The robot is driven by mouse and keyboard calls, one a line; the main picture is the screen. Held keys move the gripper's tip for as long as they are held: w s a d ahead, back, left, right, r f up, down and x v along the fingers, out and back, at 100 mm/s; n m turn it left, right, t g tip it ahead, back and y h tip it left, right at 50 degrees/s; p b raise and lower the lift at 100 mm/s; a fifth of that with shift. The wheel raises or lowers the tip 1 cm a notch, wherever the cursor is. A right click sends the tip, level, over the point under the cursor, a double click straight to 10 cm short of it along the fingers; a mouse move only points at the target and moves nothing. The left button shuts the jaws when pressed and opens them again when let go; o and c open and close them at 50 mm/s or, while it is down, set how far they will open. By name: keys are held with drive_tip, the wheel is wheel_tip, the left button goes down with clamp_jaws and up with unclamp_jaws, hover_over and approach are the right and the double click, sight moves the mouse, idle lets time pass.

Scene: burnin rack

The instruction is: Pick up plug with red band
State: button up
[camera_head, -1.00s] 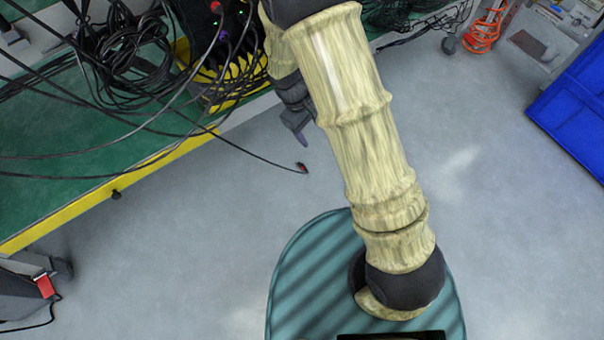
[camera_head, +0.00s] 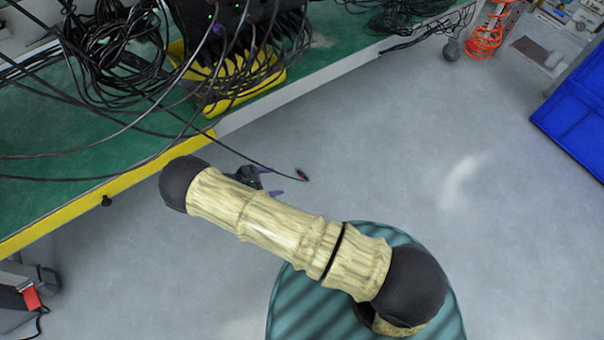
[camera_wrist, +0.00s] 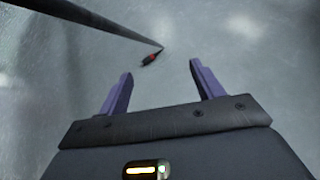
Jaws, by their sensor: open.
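The plug with a red band (camera_head: 302,174) hangs at the end of a thin black cable, out past the table's edge over the grey floor. In the wrist view the plug (camera_wrist: 151,58) is dark with a red part. It appears just beyond and between the two purple fingertips, nearer the left one. My gripper (camera_wrist: 160,69) is open with nothing between its fingers. In the head view my gripper (camera_head: 286,184) shows small beside the plug, partly hidden behind my arm. I cannot tell the exact depth between them.
The green table (camera_head: 75,135) has a yellow front edge. A black rack with a yellow base (camera_head: 245,90) and many tangled black cables (camera_head: 118,50) stands on it. A blue bin (camera_head: 575,115) is at the right. The floor between is clear.

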drive_tip(key=s+a+f+n+t, duration=0.1)
drive_tip(key=f, duration=0.1)
drive_tip(key=a+f+n+t, duration=0.1)
drive_tip(key=f+n+t, duration=0.1)
drive_tip(key=s+a+f+n+t, duration=0.1)
drive_tip(key=f+n, duration=0.1)
drive_tip(key=shift+s+a+f+t, duration=0.2)
drive_tip(key=shift+s+f+t, duration=0.1)
drive_tip(key=shift+s, duration=0.05)
drive_tip(key=b, duration=0.6)
approach(301, 174)
drive_tip(key=shift+x, duration=1.05)
drive_tip(key=shift+w+d, duration=0.1)
drive_tip(key=shift+f, duration=0.1)
drive_tip(key=b+x, duration=0.4)
drive_tip(key=shift+f, duration=0.2)
drive_tip(key=shift+w+d, duration=0.3)
drive_tip(key=shift+d, duration=0.1)
